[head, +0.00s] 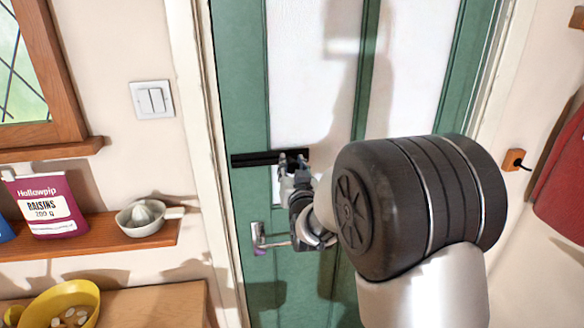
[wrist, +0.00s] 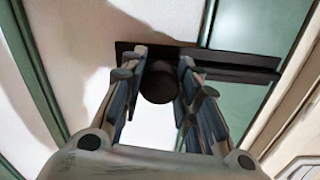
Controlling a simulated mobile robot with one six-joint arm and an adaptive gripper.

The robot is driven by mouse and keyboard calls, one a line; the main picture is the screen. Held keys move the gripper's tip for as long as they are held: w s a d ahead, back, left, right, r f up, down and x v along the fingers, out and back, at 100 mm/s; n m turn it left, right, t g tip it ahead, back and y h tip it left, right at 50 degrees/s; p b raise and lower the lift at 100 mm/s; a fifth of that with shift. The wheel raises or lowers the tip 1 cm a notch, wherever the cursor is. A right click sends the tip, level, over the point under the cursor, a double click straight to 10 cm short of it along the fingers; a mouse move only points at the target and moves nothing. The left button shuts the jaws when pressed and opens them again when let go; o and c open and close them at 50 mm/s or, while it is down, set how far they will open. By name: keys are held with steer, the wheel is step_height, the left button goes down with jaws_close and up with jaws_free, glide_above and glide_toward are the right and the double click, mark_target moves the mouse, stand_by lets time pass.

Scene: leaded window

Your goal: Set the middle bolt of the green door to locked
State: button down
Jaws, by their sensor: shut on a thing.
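The green door (head: 251,100) has pale panels and fills the middle of the head view. A black bolt (head: 255,159) lies level across its left part, and its left end stops near the door's edge. It also shows in the wrist view (wrist: 240,69). My gripper (head: 293,160) is at the right end of the bolt. In the wrist view its two fingers (wrist: 163,72) are shut on the bolt's dark round knob (wrist: 158,84). In the head view my gripper hides the knob. I cannot tell how far the bolt's bar is slid.
A silver door handle (head: 258,236) sits below the bolt. A red cloth (head: 563,195) hangs at right.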

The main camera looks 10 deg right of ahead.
mark_target(277, 161)
steer(key=a+b, duration=0.2)
steer(key=a, duration=0.1)
steer(key=shift+a+f, duration=0.1)
steer(key=shift+a, duration=0.15)
steer(key=shift+d, duration=0.1)
steer(key=c, duration=1.2)
jaws_free()
steer(key=s, duration=1.2)
steer(key=shift+a, duration=0.35)
